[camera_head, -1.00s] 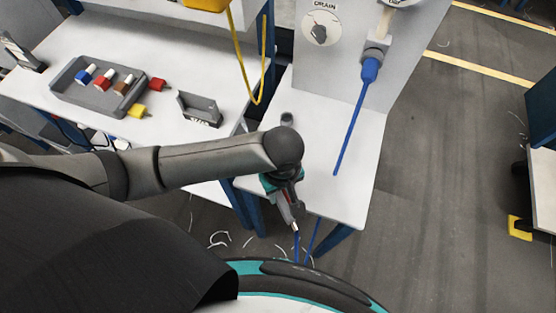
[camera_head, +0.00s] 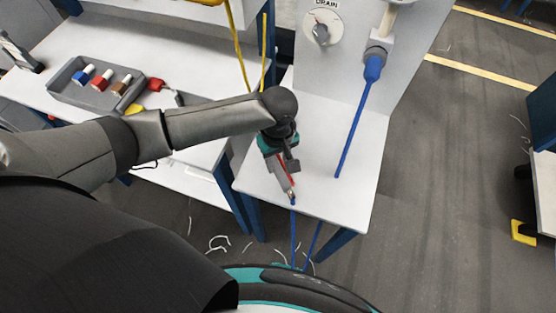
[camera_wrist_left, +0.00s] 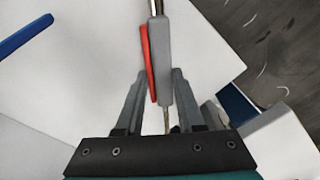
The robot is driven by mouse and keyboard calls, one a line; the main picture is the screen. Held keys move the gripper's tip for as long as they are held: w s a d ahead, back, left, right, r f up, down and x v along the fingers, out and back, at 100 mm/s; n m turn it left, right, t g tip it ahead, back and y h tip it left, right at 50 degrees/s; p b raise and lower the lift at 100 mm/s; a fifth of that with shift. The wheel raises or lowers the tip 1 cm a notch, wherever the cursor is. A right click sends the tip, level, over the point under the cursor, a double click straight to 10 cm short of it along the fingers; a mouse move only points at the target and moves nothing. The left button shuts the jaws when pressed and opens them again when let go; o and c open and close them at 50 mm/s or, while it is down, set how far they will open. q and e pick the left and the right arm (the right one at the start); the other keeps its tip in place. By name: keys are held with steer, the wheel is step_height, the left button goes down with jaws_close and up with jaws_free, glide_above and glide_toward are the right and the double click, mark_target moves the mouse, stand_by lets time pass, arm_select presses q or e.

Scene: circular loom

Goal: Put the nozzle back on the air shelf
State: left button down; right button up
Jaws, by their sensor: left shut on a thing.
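The nozzle (camera_head: 288,184) has a grey body and a red lever, with a blue hose (camera_head: 293,235) running down from its end. My left gripper (camera_head: 284,166) is shut on the nozzle. In the left wrist view the grey body (camera_wrist_left: 160,58) and red lever (camera_wrist_left: 147,62) stick out from between the fingers of the left gripper (camera_wrist_left: 160,82). The nozzle appears over the front part of a white shelf (camera_head: 345,195), beneath the DRAIN panel; whether it touches the surface I cannot tell. My right gripper is not in view.
A blue hose (camera_head: 353,128) hangs from a fitting on the grey panel (camera_head: 345,60) to the white surface. A grey tray (camera_head: 72,88) with several coloured fittings stands on the bench at left. Yellow tubing (camera_head: 238,50) hangs above. Most of the white shelf is clear.

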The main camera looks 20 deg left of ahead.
arm_select(q)
steer(key=shift+f, duration=0.1)
steer(key=c, duration=0.5)
jaws_free()
step_height(320, 180, up, 12)
steer(key=p, duration=0.3)
